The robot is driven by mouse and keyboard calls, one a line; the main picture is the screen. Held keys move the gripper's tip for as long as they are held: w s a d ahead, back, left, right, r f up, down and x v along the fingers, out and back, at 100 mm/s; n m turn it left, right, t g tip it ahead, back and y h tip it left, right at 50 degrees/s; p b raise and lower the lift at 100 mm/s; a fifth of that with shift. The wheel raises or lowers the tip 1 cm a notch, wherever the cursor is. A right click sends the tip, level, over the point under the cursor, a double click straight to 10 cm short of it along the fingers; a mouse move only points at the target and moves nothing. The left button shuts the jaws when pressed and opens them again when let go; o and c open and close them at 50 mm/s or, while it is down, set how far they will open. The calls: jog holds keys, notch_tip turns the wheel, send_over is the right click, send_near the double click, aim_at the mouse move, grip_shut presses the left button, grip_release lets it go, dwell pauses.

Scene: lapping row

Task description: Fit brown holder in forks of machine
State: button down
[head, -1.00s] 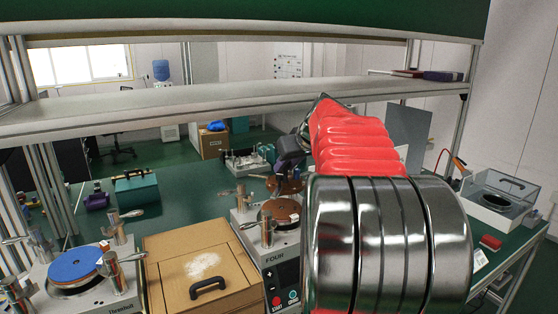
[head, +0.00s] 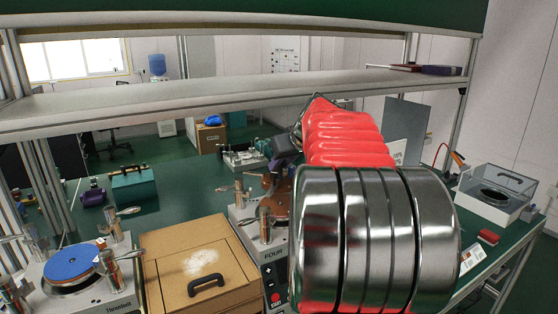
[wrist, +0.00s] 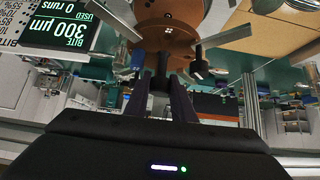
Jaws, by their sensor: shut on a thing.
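The brown holder (wrist: 165,38) is between the tips of my gripper (wrist: 166,84) in the wrist view, with its round face toward the top edge. The machine marked FOUR (head: 270,255) stands in the middle of the head view, with metal posts and levers (head: 265,222) on top. Brown round surface (head: 279,203) shows above the machine, partly behind my arm. Metal levers (wrist: 228,36) lie on both sides of the holder in the wrist view. I cannot tell whether the holder touches the forks. My arm hides the machine's right side.
A cardboard-coloured box (head: 200,260) with a black handle stands left of the machine. Another machine with a blue disc (head: 71,262) is at the far left. A clear-walled tray (head: 495,195) and a red block (head: 488,237) are on the right. A shelf (head: 200,105) crosses above the bench.

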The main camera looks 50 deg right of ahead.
aim_at(281, 175)
jog(key=shift+f, duration=2.15)
jog(key=shift+f, duration=1.1)
dwell(0.8)
jog(key=c, duration=1.4)
grip_release()
jog(key=shift+c, duration=0.2)
jog(key=shift+f, duration=0.1)
jog(key=v, duration=1.3)
jog(key=shift+s+r, duration=0.2)
jog(key=shift+r, duration=0.1)
